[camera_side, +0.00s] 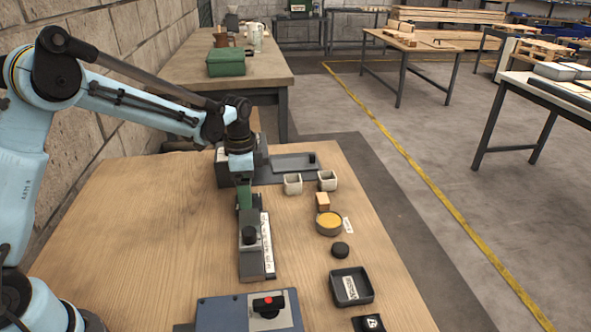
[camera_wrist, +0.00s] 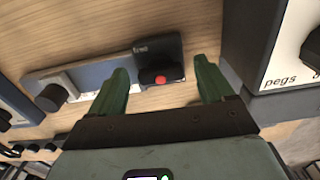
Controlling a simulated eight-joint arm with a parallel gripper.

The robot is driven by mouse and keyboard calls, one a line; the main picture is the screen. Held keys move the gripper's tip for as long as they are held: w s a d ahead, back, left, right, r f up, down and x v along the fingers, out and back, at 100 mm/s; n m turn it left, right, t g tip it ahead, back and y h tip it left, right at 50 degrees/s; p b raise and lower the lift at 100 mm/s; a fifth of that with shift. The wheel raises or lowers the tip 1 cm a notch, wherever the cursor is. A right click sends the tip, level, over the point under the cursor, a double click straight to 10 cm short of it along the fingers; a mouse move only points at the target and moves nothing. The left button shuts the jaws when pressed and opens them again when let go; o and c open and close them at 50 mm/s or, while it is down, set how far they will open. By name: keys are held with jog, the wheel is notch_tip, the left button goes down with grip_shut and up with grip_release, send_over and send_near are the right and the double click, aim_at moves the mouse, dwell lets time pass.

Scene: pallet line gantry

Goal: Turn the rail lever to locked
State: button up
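The rail (camera_side: 250,262) is a narrow grey strip on the wooden table with a white label along its side. A black knob (camera_side: 249,235) stands on its near part; the knob also shows at the left in the wrist view (camera_wrist: 52,97). A dark block (camera_wrist: 155,55) with a red spot (camera_wrist: 160,79) sits at the rail's other end, and my gripper hides it in the side view. I cannot tell for sure which part is the lever or its setting. My gripper (camera_side: 244,203) points down over the rail's far end. In the wrist view its green fingers (camera_wrist: 160,69) are apart, with the block between them.
A grey box (camera_wrist: 265,45) marked "pegs" stands close to the right finger. Two white cups (camera_side: 293,184), a wooden cube (camera_side: 322,201), a yellow-filled dish (camera_side: 329,223) and a black tray (camera_side: 338,290) line the right. A blue-grey box (camera_side: 225,314) with a red-marked switch is at the front.

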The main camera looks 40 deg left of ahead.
notch_tip(320, 180, up, 12)
dwell(0.8)
jog(key=s+d+n+t, duration=0.2)
jog(key=s+n+t, duration=0.1)
jog(key=s, duration=0.5)
jog(key=s+d+f+n+t, duration=0.1)
jog(key=s+n+t, duration=0.3)
jog(key=s+n, duration=0.2)
jog(key=s, duration=0.2)
jog(key=shift+s+d, duration=0.4)
